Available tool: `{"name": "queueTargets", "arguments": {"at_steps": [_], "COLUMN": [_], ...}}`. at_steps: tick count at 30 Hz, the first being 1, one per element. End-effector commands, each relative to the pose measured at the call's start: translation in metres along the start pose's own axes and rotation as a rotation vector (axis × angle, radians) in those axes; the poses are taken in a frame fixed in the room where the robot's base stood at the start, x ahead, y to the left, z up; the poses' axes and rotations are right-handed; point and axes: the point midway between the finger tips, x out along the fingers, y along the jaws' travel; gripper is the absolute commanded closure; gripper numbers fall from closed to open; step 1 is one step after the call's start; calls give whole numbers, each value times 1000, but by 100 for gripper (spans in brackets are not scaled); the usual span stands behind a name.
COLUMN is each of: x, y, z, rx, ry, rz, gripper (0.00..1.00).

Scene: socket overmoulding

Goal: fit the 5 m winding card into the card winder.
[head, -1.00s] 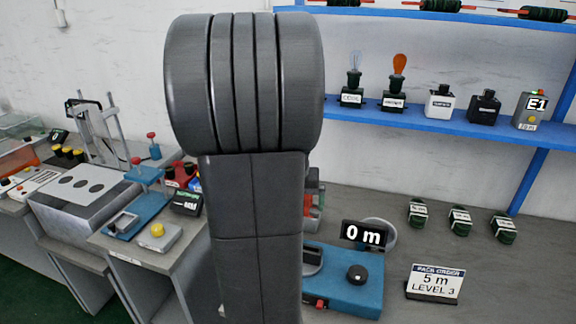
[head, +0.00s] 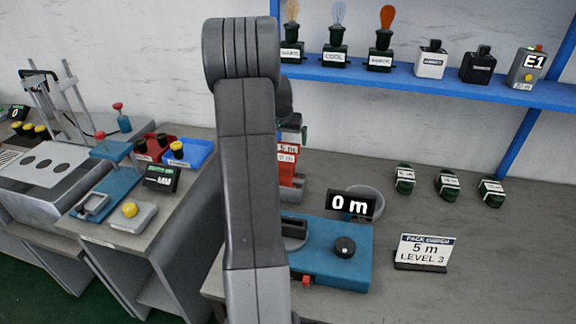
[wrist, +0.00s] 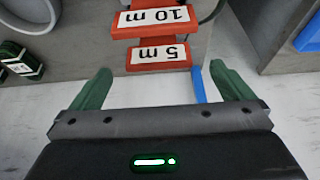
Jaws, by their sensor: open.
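The red 5 m winding card (wrist: 158,56) shows in the wrist view with its label upside down, just beyond and between my fingertips. In the head view a strip of the 5 m card (head: 287,148) shows beside my arm. My gripper (wrist: 161,70) is open, with its green fingers apart and nothing clearly held; whether they touch the card I cannot tell. The card winder (head: 345,272) is a blue base with a black knob, a red button and a 0 m display (head: 351,204). My arm hides its left part.
A pack order sign (head: 422,252) reads 5 m, level 3. Several dark green coils (head: 447,184) stand at the back right. A blue shelf (head: 420,84) crosses above. The bench right of the sign is clear.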

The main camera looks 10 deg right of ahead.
Motion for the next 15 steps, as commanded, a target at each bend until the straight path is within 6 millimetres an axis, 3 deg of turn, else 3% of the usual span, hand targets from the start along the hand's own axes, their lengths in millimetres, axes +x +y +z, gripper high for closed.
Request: {"name": "queueTargets", "arguments": {"at_steps": [7,15], "x": [14,48], "y": [1,2], "z": [-1,-4], "rx": [0,-1], "ry": [-2,-2], "rz": [1,0], "gripper": [0,0]}}
